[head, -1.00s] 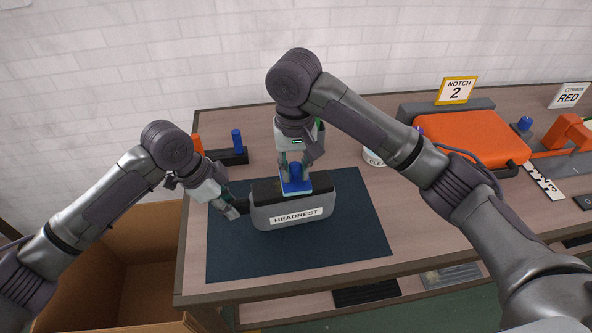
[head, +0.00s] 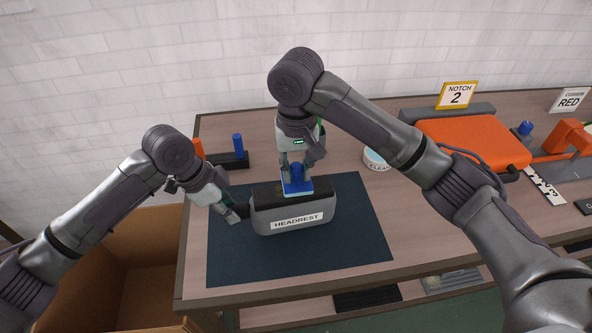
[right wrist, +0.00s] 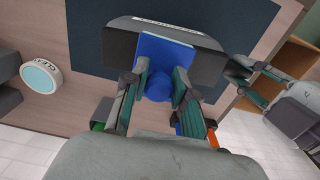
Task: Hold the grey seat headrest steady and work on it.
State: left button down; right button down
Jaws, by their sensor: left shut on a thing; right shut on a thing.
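The grey headrest (head: 258,222), with a black top and a white HEADREST label, stands on the dark mat (head: 352,240). It also shows in the right wrist view (right wrist: 195,33). My left gripper (head: 243,211) is shut on its left end. My right gripper (head: 296,174) points down and is shut on the round knob of a blue block (head: 297,186). The flat blue block (right wrist: 163,52) lies across the black top, seemingly touching it. The knob (right wrist: 158,88) sits between the fingers in the right wrist view. The top under the block is hidden.
A dark holder (head: 235,162) with a blue and an orange peg stands behind left. A round CLEAN tin (head: 376,159) is behind right. An orange cushion (head: 472,142) lies further right. An open cardboard box (head: 150,268) is left of the table. The mat's right side is clear.

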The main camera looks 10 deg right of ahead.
jog(key=shift+f, duration=1)
dwell(0.4)
jog(key=shift+w+d+r, duration=0.1)
jog(key=shift+d, duration=1.35)
jog(key=shift+s+a+f, duration=0.1)
jog(key=shift+a+f, duration=0.05)
jog(key=shift+a, duration=0.5)
jog(key=shift+s+a+f, duration=0.1)
jog(key=shift+a+f, duration=0.05)
jog(key=shift+a, duration=0.5)
pick_arm(q)
jog(key=shift+r, duration=0.1)
pick_arm(e)
jog(key=shift+a+f, duration=0.1)
jog(key=shift+a, duration=0.1)
pick_arm(q)
jog(key=shift+s, duration=0.1)
pick_arm(e)
jog(key=shift+s, duration=0.1)
